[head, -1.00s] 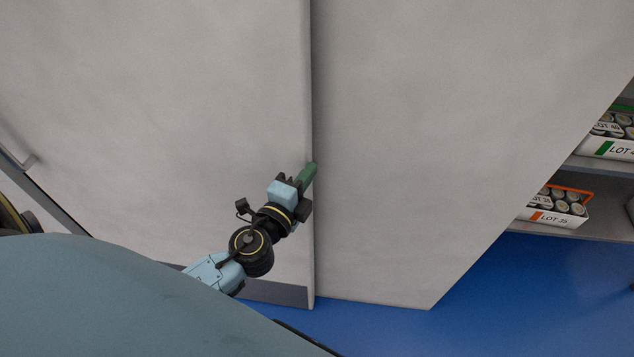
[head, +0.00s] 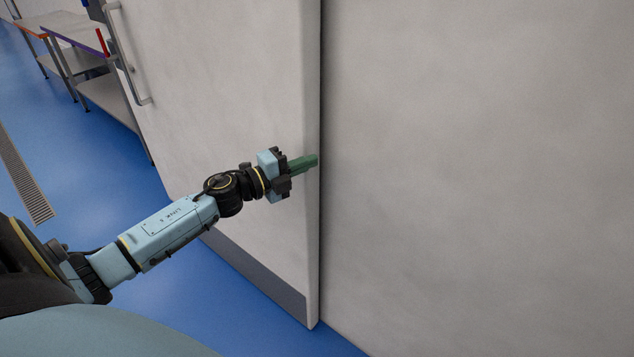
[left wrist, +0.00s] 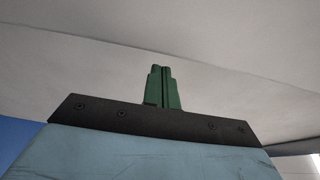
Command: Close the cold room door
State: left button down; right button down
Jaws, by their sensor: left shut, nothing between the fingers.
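The cold room door (head: 240,90) is a tall pale grey panel in the left half of the head view, with a dark kick strip along its bottom. A long metal handle (head: 128,60) is on its far left side. The door's right edge stands in front of a pale wall (head: 480,150). My left gripper (head: 312,161) has green fingers, shut and empty, at the door's right edge; I cannot tell if they touch. In the left wrist view the shut fingers (left wrist: 162,85) point at a pale surface. My right gripper is not in view.
Blue floor (head: 100,140) lies open to the left, with a drain grate (head: 24,180) in it. Steel tables (head: 95,80) stand beyond the door at upper left. The wall fills the right side.

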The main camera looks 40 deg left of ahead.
aim_at(302, 154)
pick_arm(q)
jog(key=a, duration=0.3)
jog(key=shift+w+a+b, duration=0.1)
jog(key=shift+a+b, duration=0.2)
jog(key=shift+b, duration=0.05)
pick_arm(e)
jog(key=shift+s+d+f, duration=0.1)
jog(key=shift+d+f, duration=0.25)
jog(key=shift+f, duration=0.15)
pick_arm(q)
jog(key=shift+d+r, duration=0.1)
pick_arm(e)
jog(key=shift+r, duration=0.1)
